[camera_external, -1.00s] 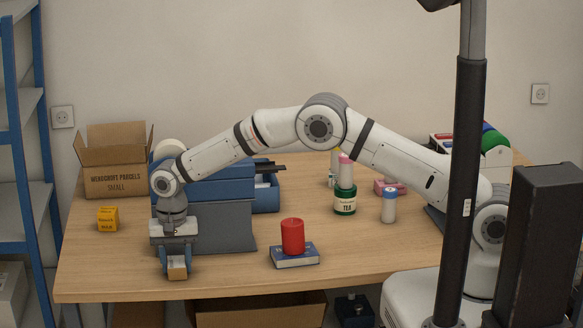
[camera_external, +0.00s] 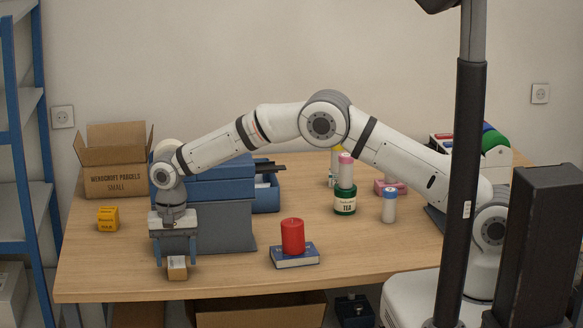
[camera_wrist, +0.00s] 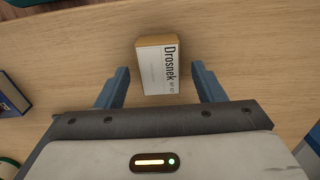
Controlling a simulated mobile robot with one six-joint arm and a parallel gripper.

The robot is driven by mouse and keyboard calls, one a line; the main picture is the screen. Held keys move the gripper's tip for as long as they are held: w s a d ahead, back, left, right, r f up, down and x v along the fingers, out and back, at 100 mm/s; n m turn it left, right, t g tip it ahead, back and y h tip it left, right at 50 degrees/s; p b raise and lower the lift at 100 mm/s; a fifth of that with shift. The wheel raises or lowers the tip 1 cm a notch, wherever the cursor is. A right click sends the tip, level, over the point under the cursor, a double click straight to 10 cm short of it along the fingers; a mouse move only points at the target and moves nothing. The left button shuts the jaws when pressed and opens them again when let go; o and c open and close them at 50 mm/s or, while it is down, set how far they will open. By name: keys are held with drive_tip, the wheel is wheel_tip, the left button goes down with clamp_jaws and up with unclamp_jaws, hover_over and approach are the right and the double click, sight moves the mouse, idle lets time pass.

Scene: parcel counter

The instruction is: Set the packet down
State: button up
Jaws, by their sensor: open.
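The packet (camera_external: 177,268) is a small box with tan sides, standing on the wooden table near its front left edge. In the wrist view the packet (camera_wrist: 158,66) shows a white face printed "Drosnek". My gripper (camera_external: 176,263) is above and around the packet with its two blue fingers spread. In the wrist view the open gripper (camera_wrist: 162,84) has a finger on each side of the packet, with a gap of bare table at both sides.
A red candle (camera_external: 292,236) stands on a blue book (camera_external: 295,258) to the right. A yellow box (camera_external: 108,218) is to the left. The table's front edge (camera_external: 120,297) is near the packet.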

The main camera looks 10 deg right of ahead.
sight(172, 266)
wheel_tip(172, 266, up, 10)
drive_tip(key=b, duration=0.1)
drive_tip(key=shift+r, duration=0.2)
idle(0.4)
